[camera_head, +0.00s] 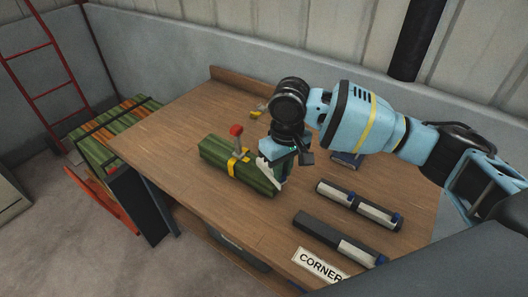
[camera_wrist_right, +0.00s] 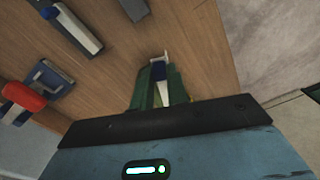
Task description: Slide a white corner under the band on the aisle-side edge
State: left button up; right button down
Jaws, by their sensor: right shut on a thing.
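A long green bundle (camera_head: 240,165) lies on the wooden table with a yellow band (camera_head: 233,166) around its middle. A red-knobbed lever (camera_head: 237,131) stands upright at the band. My right gripper (camera_head: 274,170) is above the bundle's right end, shut on a white corner (camera_head: 267,172). In the right wrist view a white and dark-blue piece (camera_wrist_right: 162,80) shows between green sides. I cannot tell whether the held corner touches the bundle, and it appears apart from the band. My left gripper is not in view.
Two dark bars with white pieces (camera_head: 360,204) (camera_head: 339,239) lie at the table's right, near a "CORNER" label (camera_head: 319,265). A blue device (camera_head: 347,160) sits behind, partly hidden by my arm. A striped green and orange stack (camera_head: 110,142) stands left of the table (camera_head: 185,110).

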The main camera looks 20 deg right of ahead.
aim_at(260, 160)
jog(key=w+n, duration=0.1)
jog(key=w, duration=0.1)
jog(key=w+a+n, duration=0.1)
jog(key=w, duration=0.1)
jog(key=w+a+n, duration=0.1)
jog(key=w, duration=0.1)
jog(key=shift+w+a+f+p, duration=0.15)
jog(key=shift+a+p, duration=0.1)
jog(key=shift+p, duration=0.05)
jog(key=shift+w+a+f+n, duration=0.15)
jog(key=shift+w+n, duration=0.3)
jog(key=shift+n, duration=0.05)
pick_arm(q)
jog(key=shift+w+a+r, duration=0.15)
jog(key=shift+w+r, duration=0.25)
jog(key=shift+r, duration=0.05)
pick_arm(e)
jog(key=shift+f, duration=0.15)
